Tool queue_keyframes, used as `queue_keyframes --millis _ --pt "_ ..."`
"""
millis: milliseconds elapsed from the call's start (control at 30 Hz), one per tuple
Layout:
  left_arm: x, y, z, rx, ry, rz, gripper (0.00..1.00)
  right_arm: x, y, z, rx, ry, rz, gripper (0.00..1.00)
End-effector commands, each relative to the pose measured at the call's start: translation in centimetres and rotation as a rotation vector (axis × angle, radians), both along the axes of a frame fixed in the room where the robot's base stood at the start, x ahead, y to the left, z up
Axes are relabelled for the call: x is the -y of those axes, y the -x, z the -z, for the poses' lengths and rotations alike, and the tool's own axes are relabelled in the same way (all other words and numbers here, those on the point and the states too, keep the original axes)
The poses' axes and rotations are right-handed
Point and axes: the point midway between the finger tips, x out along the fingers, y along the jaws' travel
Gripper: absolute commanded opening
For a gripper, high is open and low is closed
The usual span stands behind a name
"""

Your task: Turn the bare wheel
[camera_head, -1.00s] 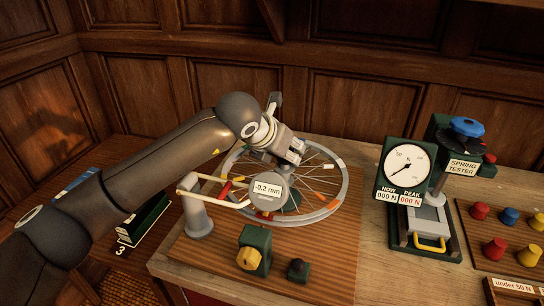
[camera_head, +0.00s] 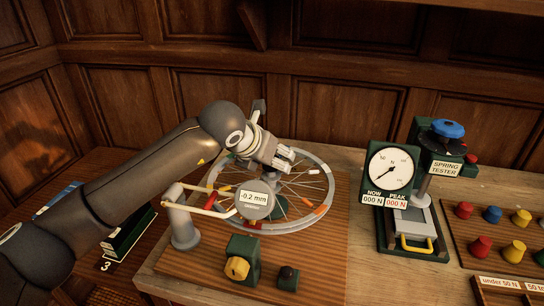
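The bare spoked wheel (camera_head: 328,190) lies nearly flat on a wooden board, with a grey rim and coloured tags on the rim and spokes. A round gauge (camera_head: 252,208) reading -0.2 mm stands in front of its left part. My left gripper (camera_head: 284,158) is over the wheel's far rim, its fingers pointing right. They look close to or touching the rim; contact is not clear. The gripper's own body hides part of the rim, and the finger gap cannot be made out. My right gripper is not in view.
A grey post (camera_head: 183,228) with pale arms stands left of the wheel. A yellow knob on a green block (camera_head: 240,262) and a small dark knob (camera_head: 288,278) are in front. The spring tester (camera_head: 412,225) and coloured pegs (camera_head: 481,246) stand right. A panelled wall is behind.

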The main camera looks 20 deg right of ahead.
Motion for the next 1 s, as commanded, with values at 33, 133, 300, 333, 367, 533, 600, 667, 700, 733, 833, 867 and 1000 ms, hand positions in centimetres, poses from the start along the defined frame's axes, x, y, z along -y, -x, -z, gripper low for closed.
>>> queue_keyframes --millis 33,133,300,333,367,533,600,667,700,733,833,867,1000 --pt "-0.1 0.1 -0.2 0.001 0.001 0.0 0.58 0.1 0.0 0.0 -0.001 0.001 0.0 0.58" --pt "-0.6 0.4 -0.8 0.002 0.001 -0.001 0.58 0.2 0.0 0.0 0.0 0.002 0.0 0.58" --pt "-2.1 2.0 -3.0 0.004 0.001 0.001 0.58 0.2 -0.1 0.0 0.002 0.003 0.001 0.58" --pt "-2.4 2.3 -3.5 0.005 0.001 0.001 0.58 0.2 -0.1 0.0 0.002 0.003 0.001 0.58" --pt "-2.8 2.6 -4.0 0.005 0.001 0.0 0.58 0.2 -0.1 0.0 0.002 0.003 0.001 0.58" --pt "-4.5 4.4 -6.4 0.003 0.001 0.0 0.58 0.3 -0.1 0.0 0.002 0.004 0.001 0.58" --pt "-5.1 4.9 -7.2 0.003 0.001 -0.001 0.58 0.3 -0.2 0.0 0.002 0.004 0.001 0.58" --pt "-5.4 5.4 -7.7 0.002 0.001 0.001 0.58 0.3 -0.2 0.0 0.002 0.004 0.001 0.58" --pt "-5.6 5.6 -7.9 0.001 0.0 0.001 0.58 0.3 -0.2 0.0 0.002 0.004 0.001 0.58" --pt "-5.7 5.7 -8.1 0.0 0.0 0.0 0.58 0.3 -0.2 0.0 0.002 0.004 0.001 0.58" --pt "-5.9 5.9 -8.4 0.001 0.001 0.0 0.58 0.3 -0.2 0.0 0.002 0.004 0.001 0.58" --pt "-6.0 5.9 -8.5 0.001 0.001 0.0 0.58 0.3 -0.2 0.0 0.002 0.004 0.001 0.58" --pt "-6.0 6.0 -8.5 0.0 0.001 -0.001 0.58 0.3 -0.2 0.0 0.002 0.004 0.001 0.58"
